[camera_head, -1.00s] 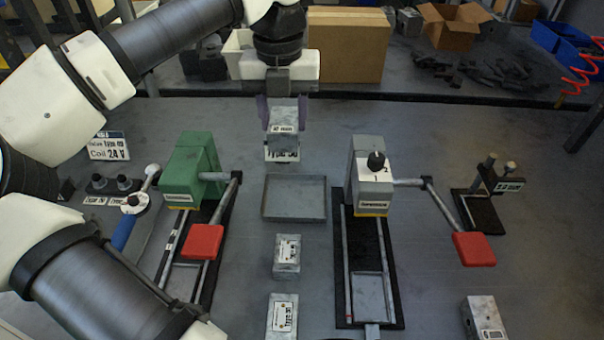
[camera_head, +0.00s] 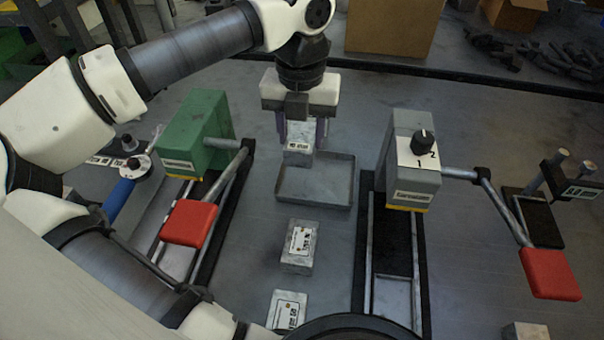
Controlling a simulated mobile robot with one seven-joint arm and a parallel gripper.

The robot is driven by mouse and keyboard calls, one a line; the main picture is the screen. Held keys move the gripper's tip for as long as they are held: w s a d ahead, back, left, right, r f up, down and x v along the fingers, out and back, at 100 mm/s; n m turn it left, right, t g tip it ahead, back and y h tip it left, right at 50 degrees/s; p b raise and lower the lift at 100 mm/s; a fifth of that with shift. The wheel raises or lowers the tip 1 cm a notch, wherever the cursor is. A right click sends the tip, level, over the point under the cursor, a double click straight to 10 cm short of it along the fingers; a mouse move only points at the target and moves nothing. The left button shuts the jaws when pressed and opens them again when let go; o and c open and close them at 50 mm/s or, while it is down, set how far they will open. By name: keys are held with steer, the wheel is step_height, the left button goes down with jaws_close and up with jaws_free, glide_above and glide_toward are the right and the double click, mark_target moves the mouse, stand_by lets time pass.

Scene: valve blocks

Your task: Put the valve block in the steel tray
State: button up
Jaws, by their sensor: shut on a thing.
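My gripper (camera_head: 301,134) is shut on a grey valve block (camera_head: 299,156) with a white label. The block is above the back left part of the steel tray (camera_head: 335,198); I cannot tell whether it touches the tray floor. The tray is a shallow grey square with low walls, and its visible floor is empty. Two more labelled valve blocks stand on the table in front of the tray: one nearer it (camera_head: 299,247) and one at the bottom edge (camera_head: 287,311), partly cut off.
A green press (camera_head: 205,130) with a red-padded lever (camera_head: 188,223) stands left of the tray. A grey press (camera_head: 411,165) with a black knob and another red-padded lever (camera_head: 549,274) stands right. A small black stand (camera_head: 535,219) is far right. Cardboard boxes (camera_head: 389,28) are behind.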

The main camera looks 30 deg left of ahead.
mark_target(301, 137)
step_height(301, 137, down, 7)
steer(key=b, duration=0.3)
steer(key=shift+f, duration=0.2)
steer(key=shift+f+b, duration=0.2)
steer(key=shift+b, duration=0.2)
steer(key=o, duration=1.4)
steer(key=shift+r, duration=0.2)
step_height(301, 137, up, 12)
steer(key=p, duration=0.7)
steer(key=shift+p, duration=0.3)
